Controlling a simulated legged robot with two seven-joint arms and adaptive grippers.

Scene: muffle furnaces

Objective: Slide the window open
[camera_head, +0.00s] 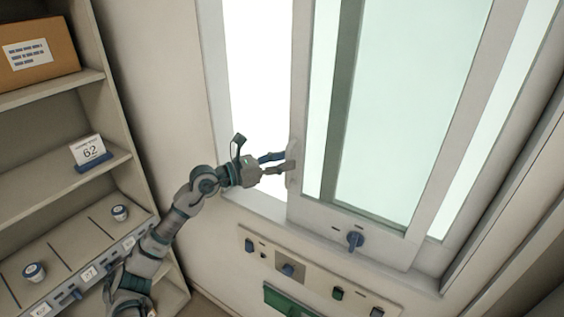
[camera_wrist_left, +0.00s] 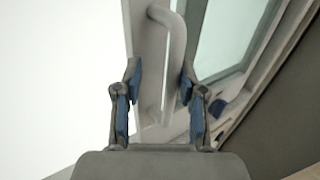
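The window (camera_head: 300,212) has a pale grey sliding frame with greenish glass. A bright white gap shows between its left edge and the wall-side frame. A pale vertical bar handle (camera_head: 292,176) is on the sash's left upright; it also shows in the left wrist view (camera_wrist_left: 178,50). My left gripper (camera_head: 282,161) is at the handle, its fingers apart. In the left wrist view the open fingers (camera_wrist_left: 160,80) appear on either side of the handle's line, the right finger nearer to it. Contact cannot be told. My right gripper is out of view.
A blue knob (camera_head: 355,240) sits on the lower window frame. Below are a wall panel with switches (camera_head: 289,270) and a green box (camera_head: 288,302). A shelf unit (camera_head: 110,160) with a cardboard box (camera_head: 38,58) and small jars stands at left, close to my left arm.

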